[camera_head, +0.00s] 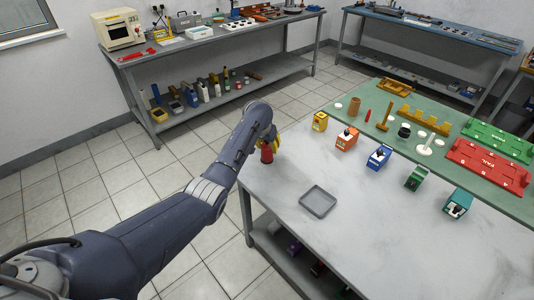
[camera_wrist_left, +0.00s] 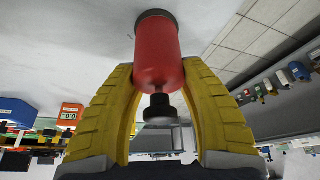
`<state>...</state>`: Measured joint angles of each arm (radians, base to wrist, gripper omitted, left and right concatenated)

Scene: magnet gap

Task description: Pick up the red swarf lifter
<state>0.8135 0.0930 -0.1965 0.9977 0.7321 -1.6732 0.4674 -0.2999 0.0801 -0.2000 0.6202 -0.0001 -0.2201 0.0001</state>
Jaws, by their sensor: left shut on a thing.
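The red swarf lifter (camera_head: 267,153) is a red cylinder at the far left corner of the grey-white table. In the left wrist view the lifter (camera_wrist_left: 158,52) shows a dark end cap and a black knob at its other end. My left gripper (camera_head: 267,138) is shut on it, with a yellow finger on each side of the red body in the left wrist view (camera_wrist_left: 160,80). I cannot tell whether its base touches the table. My right gripper is not in view.
A grey square tray (camera_head: 318,201) lies on the table, with clear surface around it. A row of coloured boxes, including yellow (camera_head: 320,121), orange (camera_head: 347,138) and blue (camera_head: 379,156), stands along the green mat (camera_head: 385,146). Red (camera_head: 488,168) and green trays lie farther right.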

